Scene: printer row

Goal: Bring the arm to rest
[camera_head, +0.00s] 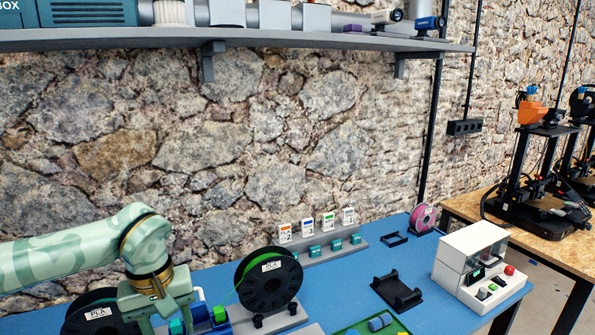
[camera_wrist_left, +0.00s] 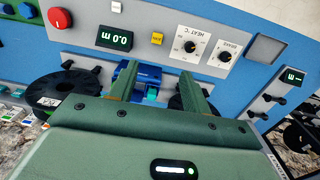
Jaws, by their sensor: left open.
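My left arm (camera_head: 75,255) comes in from the left in the head view, pale green with a camouflage pattern. Its gripper (camera_head: 165,318) points down over the blue bench, between two black filament spools. In the left wrist view the two green fingers of the left gripper (camera_wrist_left: 158,82) stand apart. A blue device (camera_wrist_left: 148,72) with a teal part shows beyond and between them; I cannot tell its distance from the fingertips. Nothing is seen held. My right gripper is in neither view.
A black PLA spool (camera_head: 268,280) with green filament stands close right of the gripper; another spool (camera_head: 90,316) is left. A grey panel (camera_wrist_left: 170,35) with knobs and a red button shows in the wrist view. A white machine (camera_head: 470,265) stands right. A shelf (camera_head: 250,38) hangs above.

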